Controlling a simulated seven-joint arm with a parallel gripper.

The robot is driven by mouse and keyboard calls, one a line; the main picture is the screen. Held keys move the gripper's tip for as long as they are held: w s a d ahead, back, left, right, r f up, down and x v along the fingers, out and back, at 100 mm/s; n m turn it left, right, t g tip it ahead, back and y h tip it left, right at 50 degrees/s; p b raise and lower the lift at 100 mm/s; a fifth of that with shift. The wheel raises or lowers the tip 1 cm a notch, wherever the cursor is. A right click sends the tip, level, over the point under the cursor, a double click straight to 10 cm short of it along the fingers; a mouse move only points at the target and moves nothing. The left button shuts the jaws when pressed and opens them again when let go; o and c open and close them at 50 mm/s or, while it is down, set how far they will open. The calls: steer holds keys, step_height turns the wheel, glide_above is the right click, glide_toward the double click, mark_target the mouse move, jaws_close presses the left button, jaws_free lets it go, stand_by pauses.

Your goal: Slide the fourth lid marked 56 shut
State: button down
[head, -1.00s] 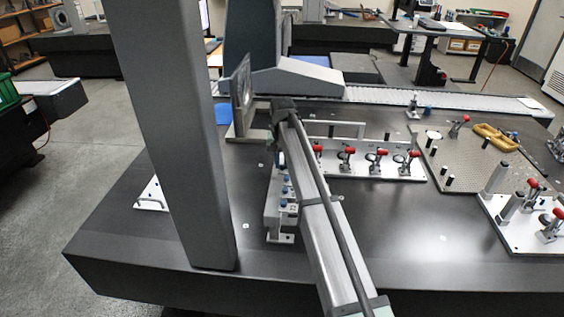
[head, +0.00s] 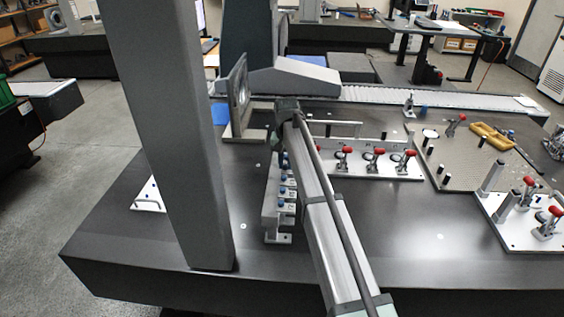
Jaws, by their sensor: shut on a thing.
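A narrow metal block with a row of blue knobs (head: 282,191) stands on the dark table, left of my arm. It looks like the row of lids, but the numbers are too small to read and I cannot tell which lid is marked 56. My arm reaches in from the bottom, and its dark wrist end is above the far end of the row. My gripper (head: 279,150) points down there, mostly hidden by the arm. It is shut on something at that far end. The fingertips, the held part and how far each lid is open are hidden.
A grey column (head: 185,150) stands left of the block. An upright dark plate (head: 238,95) is just behind it. To the right are a plate with red-handled clamps (head: 375,165), a perforated plate (head: 470,160) and another clamp fixture (head: 525,222). The front right table is clear.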

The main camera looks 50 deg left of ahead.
mark_target(287, 166)
steer(key=shift+w+d, duration=0.2)
steer(key=c, duration=1)
jaws_free()
steer(key=shift+r, duration=0.1)
step_height(287, 166, up, 14)
steer(key=shift+f, duration=0.15)
